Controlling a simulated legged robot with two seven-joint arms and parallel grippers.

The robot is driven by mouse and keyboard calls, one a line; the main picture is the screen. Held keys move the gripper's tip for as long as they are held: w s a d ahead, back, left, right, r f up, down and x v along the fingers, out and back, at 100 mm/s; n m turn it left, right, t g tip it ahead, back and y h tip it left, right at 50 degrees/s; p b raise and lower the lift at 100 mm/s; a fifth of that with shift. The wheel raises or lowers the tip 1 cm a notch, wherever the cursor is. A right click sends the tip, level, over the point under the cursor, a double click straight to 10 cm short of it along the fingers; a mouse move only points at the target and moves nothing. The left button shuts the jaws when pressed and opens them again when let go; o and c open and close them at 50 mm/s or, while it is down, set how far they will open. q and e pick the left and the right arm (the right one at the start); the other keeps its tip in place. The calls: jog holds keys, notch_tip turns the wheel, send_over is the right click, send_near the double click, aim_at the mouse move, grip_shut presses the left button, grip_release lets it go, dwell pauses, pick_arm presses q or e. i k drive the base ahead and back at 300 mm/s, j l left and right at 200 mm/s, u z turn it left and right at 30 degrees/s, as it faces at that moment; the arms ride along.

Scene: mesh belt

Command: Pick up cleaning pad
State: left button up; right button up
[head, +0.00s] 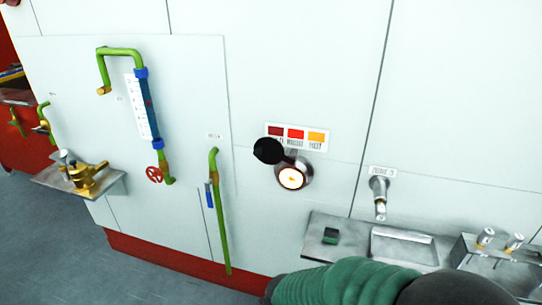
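A small green and dark block that looks like the cleaning pad (331,236) lies on the left part of a metal shelf (350,249) at the lower right. A green ribbed sleeve with dark ends, probably part of one of my arms, crosses the bottom edge in front of the shelf. No gripper fingers show, so neither gripper can be placed relative to the pad. Nothing visible is touching the pad.
A wall tap (380,195) sticks out above the shelf's shallow basin (402,246). Metal fittings (486,238) stand at the right. A round lit gauge (291,178) with a black cover, green pipes (220,215) and a brass valve (88,178) project from the white wall.

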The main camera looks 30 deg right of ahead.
aim_at(330, 235)
jog(key=z, duration=2.6)
jog(key=j+z, duration=1.3)
jog(key=k+j+z, duration=0.15)
jog(key=j+z, duration=0.25)
jog(key=k+j, duration=0.2)
jog(key=j, duration=0.2)
jog(key=k+j+z, duration=0.1)
jog(key=j, duration=0.3)
jog(key=k+j, duration=0.3)
jog(key=j+z, duration=0.05)
jog(key=j, duration=0.05)
